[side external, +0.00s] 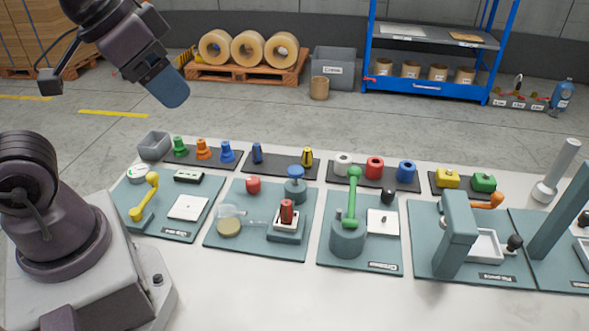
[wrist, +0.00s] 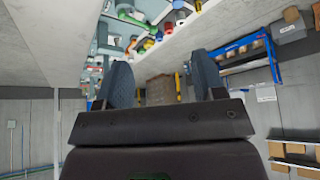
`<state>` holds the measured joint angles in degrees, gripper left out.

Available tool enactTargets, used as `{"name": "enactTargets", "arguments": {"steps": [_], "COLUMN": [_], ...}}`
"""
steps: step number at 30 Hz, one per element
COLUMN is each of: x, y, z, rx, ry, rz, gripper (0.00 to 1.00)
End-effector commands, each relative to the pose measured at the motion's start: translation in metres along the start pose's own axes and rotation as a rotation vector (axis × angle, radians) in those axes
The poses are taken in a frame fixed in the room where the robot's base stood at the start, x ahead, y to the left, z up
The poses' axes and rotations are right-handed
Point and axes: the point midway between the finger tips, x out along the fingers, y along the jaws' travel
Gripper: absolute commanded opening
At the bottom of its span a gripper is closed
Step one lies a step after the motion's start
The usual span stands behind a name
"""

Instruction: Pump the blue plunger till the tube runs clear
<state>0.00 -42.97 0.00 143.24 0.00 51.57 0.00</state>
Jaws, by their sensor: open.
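The blue plunger (side external: 295,172) is a flat round blue knob on a dark blue-grey cylinder at the back of the second teal board (side external: 262,198). It stands upright and nothing touches it. A thin pale tube (side external: 257,223) seems to run from a clear cup (side external: 229,212) toward a block with a red part (side external: 287,212); its contents are too small to tell. My gripper (side external: 172,88) is high above the floor behind the table, up and left of the plunger, far from it. In the wrist view my gripper (wrist: 163,82) has its two blue fingers apart with nothing between.
Other teal boards carry a yellow handle (side external: 151,182), a green lever (side external: 352,195) and tall posts. The front of the white table (side external: 270,295) is clear. A blue rack (side external: 430,85) stands behind.

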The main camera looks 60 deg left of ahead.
Motion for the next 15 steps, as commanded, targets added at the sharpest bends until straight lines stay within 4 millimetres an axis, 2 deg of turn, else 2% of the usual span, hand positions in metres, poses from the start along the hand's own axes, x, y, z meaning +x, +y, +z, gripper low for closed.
{"name": "enactTargets", "arguments": {"steps": [7,15], "x": [0.0000,0.0000], "y": [0.0000,0.0000], "z": [0.0000,0.0000], "rx": [0.000,0.000], "ry": [0.000,0.000], "rz": [0.000,0.000], "gripper": [0.61,0.00]}}
